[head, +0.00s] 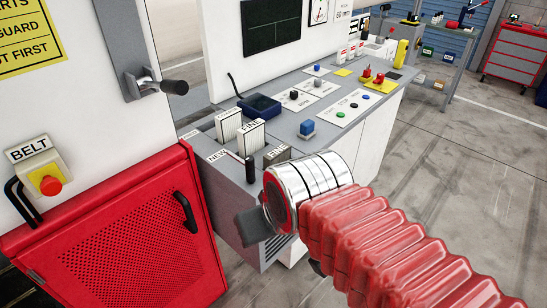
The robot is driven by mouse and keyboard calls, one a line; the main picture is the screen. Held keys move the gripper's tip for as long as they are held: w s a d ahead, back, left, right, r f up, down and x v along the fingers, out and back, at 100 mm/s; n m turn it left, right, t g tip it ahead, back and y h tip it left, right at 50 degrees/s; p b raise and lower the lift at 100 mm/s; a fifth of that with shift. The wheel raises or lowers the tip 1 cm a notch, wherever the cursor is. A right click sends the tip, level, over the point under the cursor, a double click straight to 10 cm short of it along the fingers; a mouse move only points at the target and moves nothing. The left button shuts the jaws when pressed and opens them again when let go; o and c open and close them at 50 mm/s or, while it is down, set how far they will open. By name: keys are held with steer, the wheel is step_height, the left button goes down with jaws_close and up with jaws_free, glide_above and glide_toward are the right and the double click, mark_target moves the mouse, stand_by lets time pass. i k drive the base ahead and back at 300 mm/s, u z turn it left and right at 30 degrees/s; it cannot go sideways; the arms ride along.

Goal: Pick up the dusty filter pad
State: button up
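A darker grey-brown block (277,155) stands at the near end of the grey console, beside a label reading "FINE"; it may be the dusty filter pad, but I cannot tell for sure. Two pale pleated pads, one farther back (228,123) and one nearer (251,139), stand upright to its left, near labels reading "NEW" and "FINE". My gripper (252,228) is in front of and below these pads, apart from them as far as I can see. Only a dark grey finger part shows past my silver wrist, so its opening is hidden. Nothing held is visible.
The grey console (330,125) carries a blue device (259,105), several buttons and levers, and a blue block (307,127). A red mesh guard door (130,240) and a BELT stop button (50,185) are at left. Open floor (450,170) lies at right.

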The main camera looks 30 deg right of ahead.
mark_target(283, 152)
steer(key=u, duration=0.05)
steer(key=i, duration=1.05)
